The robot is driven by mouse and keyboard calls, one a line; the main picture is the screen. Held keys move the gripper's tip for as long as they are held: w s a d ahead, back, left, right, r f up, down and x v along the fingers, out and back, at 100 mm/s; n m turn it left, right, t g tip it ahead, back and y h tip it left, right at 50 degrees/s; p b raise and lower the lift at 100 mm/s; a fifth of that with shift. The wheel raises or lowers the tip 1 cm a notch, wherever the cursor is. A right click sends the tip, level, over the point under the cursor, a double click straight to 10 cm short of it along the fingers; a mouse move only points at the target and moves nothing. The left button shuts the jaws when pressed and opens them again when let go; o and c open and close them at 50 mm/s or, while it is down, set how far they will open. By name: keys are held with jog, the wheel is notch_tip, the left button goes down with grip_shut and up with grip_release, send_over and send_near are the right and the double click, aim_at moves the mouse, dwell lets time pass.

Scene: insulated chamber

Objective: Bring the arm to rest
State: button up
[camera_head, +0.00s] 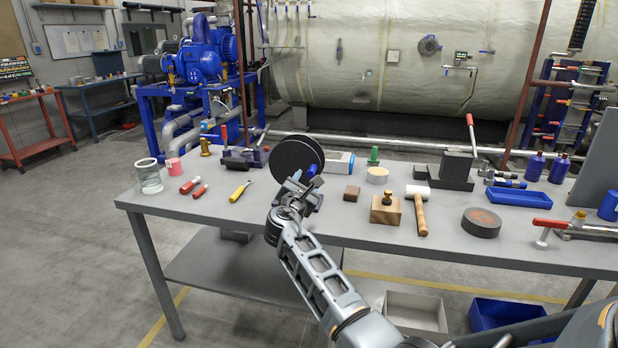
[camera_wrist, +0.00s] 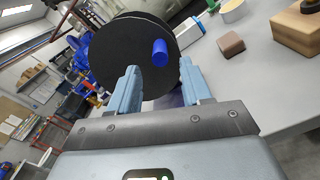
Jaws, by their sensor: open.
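My gripper (camera_head: 298,184) is at the end of my arm, raised over the front middle part of the grey table (camera_head: 150,197). In the wrist view my gripper (camera_wrist: 160,85) has its two fingers apart with nothing gripped between them. Beyond the fingertips stands a black disc (camera_head: 290,155) with a blue knob; it also shows in the wrist view (camera_wrist: 115,45). The blue knob (camera_wrist: 160,52) appears in line with the gap between the fingers. I cannot tell the exact distance between fingertips and knob.
Left on the table are a glass jar (camera_head: 149,178), red-handled tools and a yellow screwdriver (camera_head: 240,190). To the right are a wooden block (camera_head: 386,211), a mallet (camera_head: 420,212), a dark round puck (camera_head: 481,222) and a blue tray (camera_head: 518,197). Bins (camera_head: 415,310) sit below.

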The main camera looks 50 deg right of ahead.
jog(key=shift+v, duration=0.75)
jog(key=s+a+f+m+t+y, duration=0.1)
jog(key=s+a+f+t+y, duration=0.1)
jog(key=s+a+f+y, duration=0.55)
jog(key=s+a+f+m+t, duration=0.2)
jog(key=s+a+f, duration=0.2)
jog(key=a+f, duration=0.7)
jog(key=s+a+m+t+y, duration=0.1)
jog(key=s+a+m+y, duration=0.15)
jog(key=s+a, duration=0.65)
jog(key=s+a+r+m+t+y, duration=0.1)
jog(key=s+a+r+m+y, duration=0.1)
jog(key=s+a, duration=0.4)
jog(key=s+a+r+m+t+y, duration=0.1)
jog(key=s+a+r+m+y, duration=0.2)
jog(key=s, duration=0.6)
jog(key=s+a+r+m+y, duration=0.1)
jog(key=s+a+r+m, duration=0.1)
jog(key=s+r+m, duration=0.4)
jog(key=s+r, duration=0.4)
jog(key=r, duration=0.2)
jog(key=shift+a+t+y, duration=0.3)
jog(key=shift+a+t, duration=0.05)
jog(key=shift+t, duration=0.05)
